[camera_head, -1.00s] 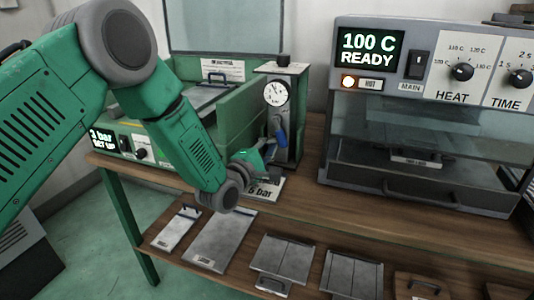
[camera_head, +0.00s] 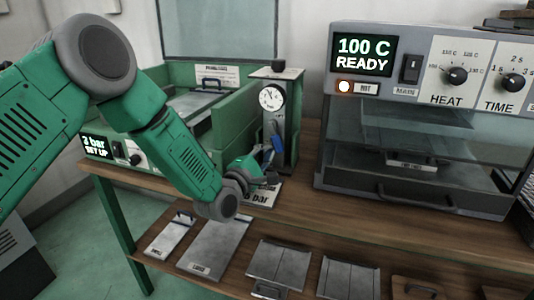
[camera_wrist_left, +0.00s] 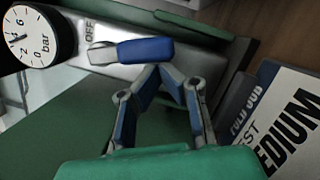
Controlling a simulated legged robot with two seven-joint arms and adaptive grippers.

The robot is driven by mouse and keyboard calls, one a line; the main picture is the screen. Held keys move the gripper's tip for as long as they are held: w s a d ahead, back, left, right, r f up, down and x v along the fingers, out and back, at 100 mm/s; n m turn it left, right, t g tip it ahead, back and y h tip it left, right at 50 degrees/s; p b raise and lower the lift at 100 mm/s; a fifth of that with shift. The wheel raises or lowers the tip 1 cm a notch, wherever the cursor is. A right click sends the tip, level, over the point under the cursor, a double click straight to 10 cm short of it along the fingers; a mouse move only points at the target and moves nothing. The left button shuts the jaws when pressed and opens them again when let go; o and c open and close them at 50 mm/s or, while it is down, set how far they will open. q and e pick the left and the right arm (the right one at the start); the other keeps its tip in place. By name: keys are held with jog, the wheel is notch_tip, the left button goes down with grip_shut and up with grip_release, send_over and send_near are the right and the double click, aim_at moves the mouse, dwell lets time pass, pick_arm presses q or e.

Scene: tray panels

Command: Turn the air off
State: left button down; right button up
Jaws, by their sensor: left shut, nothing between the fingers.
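The bar gauge (camera_wrist_left: 35,38) is at the upper left there. My left gripper (camera_head: 272,178) is just below the handle; in the wrist view its closed fingertips (camera_wrist_left: 160,70) are right at the handle's lower edge. Whether they touch it I cannot tell. My right gripper is out of view.
A green press (camera_head: 190,135) with a "3 bar SET UP" display (camera_head: 95,146) stands left of the post. A grey heater (camera_head: 415,110) reading "100 C READY" stands right. A printed card (camera_head: 262,193) lies below the gripper. Several metal plates (camera_head: 215,245) lie on the lower shelf.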

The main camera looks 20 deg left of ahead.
pick_arm(q)
jog(key=shift+d, duration=0.1)
jog(key=shift+d+n+t+b, duration=0.25)
jog(key=shift+d+n+b, duration=0.2)
jog(key=shift+n, duration=0.45)
jog(key=shift+d+n+t+b, duration=0.25)
jog(key=shift+d+n+b, duration=0.15)
jog(key=shift+n, duration=0.5)
jog(key=n+b, duration=0.1)
jog(key=d+n+y+b, duration=0.1)
jog(key=n, duration=0.1)
jog(key=d+r+n+b, duration=0.1)
jog(key=n, duration=0.1)
jog(key=shift+t+y+b, duration=0.4)
jog(key=shift+s+d+r+n+y+b, duration=0.1)
jog(key=shift+d+r+n+y+b, duration=0.15)
jog(key=shift+d+r+n+b, duration=0.5)
jog(key=shift+d+r+n+y+b, duration=0.25)
jog(key=shift+r+n+b, duration=0.25)
jog(key=shift+n, duration=0.55)
jog(key=shift+r, duration=0.1)
